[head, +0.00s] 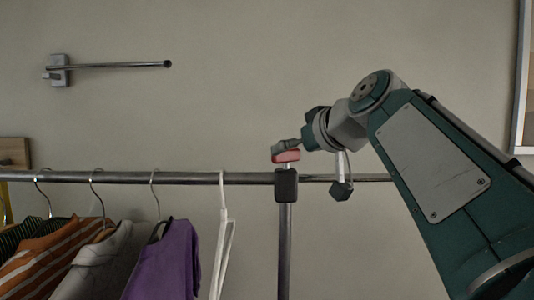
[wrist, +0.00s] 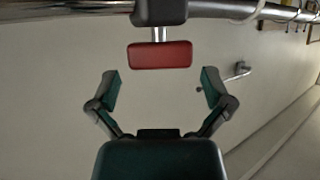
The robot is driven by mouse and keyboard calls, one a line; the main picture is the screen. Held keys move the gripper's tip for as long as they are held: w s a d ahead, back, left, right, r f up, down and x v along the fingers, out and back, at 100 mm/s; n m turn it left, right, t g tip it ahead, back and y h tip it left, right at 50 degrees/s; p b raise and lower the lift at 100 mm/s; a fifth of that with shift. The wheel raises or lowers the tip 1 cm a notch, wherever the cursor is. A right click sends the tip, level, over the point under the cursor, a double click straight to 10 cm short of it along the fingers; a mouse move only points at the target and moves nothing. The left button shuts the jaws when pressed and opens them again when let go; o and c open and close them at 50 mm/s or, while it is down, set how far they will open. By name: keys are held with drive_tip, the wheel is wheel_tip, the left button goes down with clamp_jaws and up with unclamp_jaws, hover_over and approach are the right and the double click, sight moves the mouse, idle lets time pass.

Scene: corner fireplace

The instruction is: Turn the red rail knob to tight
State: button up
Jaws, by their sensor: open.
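The red rail knob (head: 287,156) sits on a short silver stem above the dark clamp block (head: 286,184) on the rail. In the wrist view the knob (wrist: 160,55) is a flat red bar lying across the picture, with its stem running up to the dark block (wrist: 160,11). My gripper (wrist: 160,86) is open and empty, with one finger on each side. The knob lies just beyond the fingertips, roughly centred between them, and does not appear gripped. In the head view my gripper (head: 286,145) is at the knob and partly covers its top.
A horizontal metal rail (head: 120,178) holds hangers with clothes, including a purple shirt (head: 166,262), at the left. An empty white hanger (head: 223,240) hangs just left of the upright post (head: 285,250). A wall-mounted rod (head: 115,66) sticks out at the upper left.

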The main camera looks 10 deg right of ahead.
drive_tip(key=shift+w+d+f, duration=0.25)
drive_tip(key=shift+w+f, duration=0.05)
drive_tip(key=shift+w, duration=0.35)
drive_tip(key=shift+w+f, duration=0.25)
drive_tip(key=shift+w, duration=0.3)
drive_tip(key=shift+a, duration=1)
drive_tip(key=c, duration=0.3)
drive_tip(key=shift+d, duration=0.2)
drive_tip(key=c, duration=0.5)
drive_tip(key=shift+d, duration=0.15)
drive_tip(key=shift+c, duration=0.2)
